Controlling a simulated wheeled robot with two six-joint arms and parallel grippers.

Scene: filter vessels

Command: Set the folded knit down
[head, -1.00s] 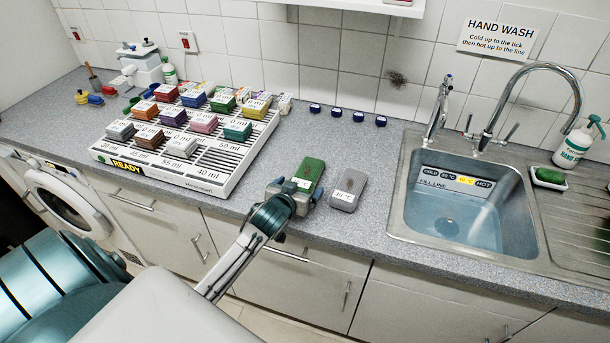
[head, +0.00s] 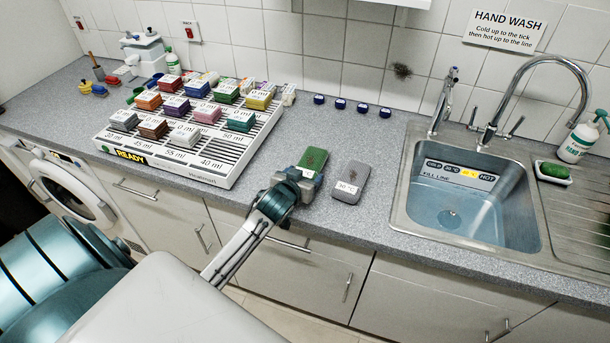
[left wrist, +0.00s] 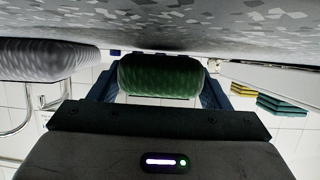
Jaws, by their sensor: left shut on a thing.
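A green folded knit (head: 314,159) is at the front of the grey counter, left of a grey folded piece (head: 349,184) that has a white temperature tag. My left gripper (head: 303,177) is shut on the near end of the green knit. In the left wrist view, the green knit (left wrist: 160,75) sits between the blue fingers, right against the speckled counter surface (left wrist: 170,25). I cannot tell for sure whether its full underside rests there. The grey piece (left wrist: 45,60) is apart from it. My right gripper is not in view.
A white slotted rack (head: 200,160) with several coloured folded pieces and a READY sign stands to the left. A sink (head: 470,200) with water is to the right. Several blue caps (head: 340,104) lie along the back. The counter between rack and sink is mostly clear.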

